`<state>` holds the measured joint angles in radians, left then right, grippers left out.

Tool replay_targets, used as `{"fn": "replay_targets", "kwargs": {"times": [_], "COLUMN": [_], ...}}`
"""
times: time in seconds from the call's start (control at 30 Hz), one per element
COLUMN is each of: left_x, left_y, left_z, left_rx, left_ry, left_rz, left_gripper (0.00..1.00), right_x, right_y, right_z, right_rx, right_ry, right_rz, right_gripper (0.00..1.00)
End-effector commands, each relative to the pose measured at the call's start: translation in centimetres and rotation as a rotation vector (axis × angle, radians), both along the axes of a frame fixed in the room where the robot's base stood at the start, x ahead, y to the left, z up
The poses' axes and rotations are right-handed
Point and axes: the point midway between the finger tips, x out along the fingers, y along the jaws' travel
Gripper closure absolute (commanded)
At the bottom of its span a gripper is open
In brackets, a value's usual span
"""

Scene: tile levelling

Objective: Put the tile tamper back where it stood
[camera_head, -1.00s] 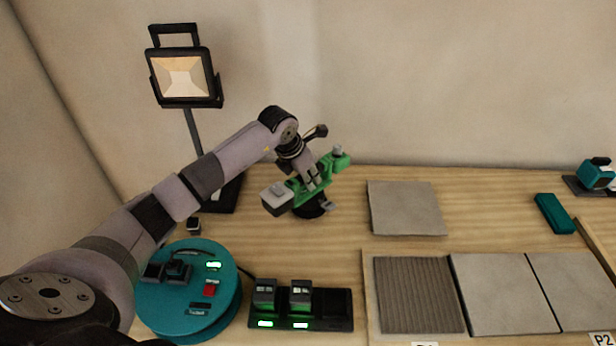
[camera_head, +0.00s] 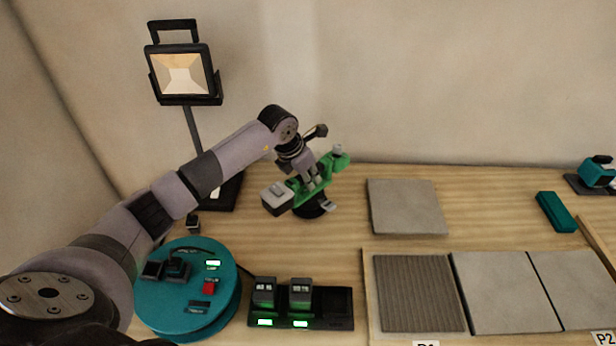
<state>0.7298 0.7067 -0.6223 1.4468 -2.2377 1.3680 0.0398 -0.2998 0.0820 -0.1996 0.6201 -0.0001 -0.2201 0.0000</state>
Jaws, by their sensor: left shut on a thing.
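The tile tamper (camera_head: 283,197) is a green tool with a grey-white block at its left end and a dark round foot underneath. My left gripper (camera_head: 312,180) is shut on its green body, near the back of the wooden bench. The tamper's foot is close to the bench top; I cannot tell whether it touches. My fingers and wrist hide part of the green body. My right gripper is not in view.
A work lamp (camera_head: 183,75) stands behind my left arm. A teal round reel (camera_head: 187,292) and a charger with batteries (camera_head: 300,305) are in front. A loose grey tile (camera_head: 406,207), framed tiles (camera_head: 507,291), a teal block (camera_head: 556,212) and a teal tool (camera_head: 597,172) lie right.

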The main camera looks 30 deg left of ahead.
Motion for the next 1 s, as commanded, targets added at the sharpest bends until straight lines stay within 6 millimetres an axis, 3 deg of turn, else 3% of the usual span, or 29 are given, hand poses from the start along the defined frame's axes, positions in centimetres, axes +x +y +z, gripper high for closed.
{"fn": "replay_targets", "kwargs": {"times": [1.0], "left_x": [0.18], "left_y": [0.01], "left_z": [-0.38], "left_rx": [-0.002], "left_ry": [-0.008], "left_rz": [0.000], "left_gripper": [1.00], "right_x": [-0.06], "right_y": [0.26], "right_z": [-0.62], "right_rx": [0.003], "right_ry": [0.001], "right_rz": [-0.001], "right_gripper": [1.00]}}
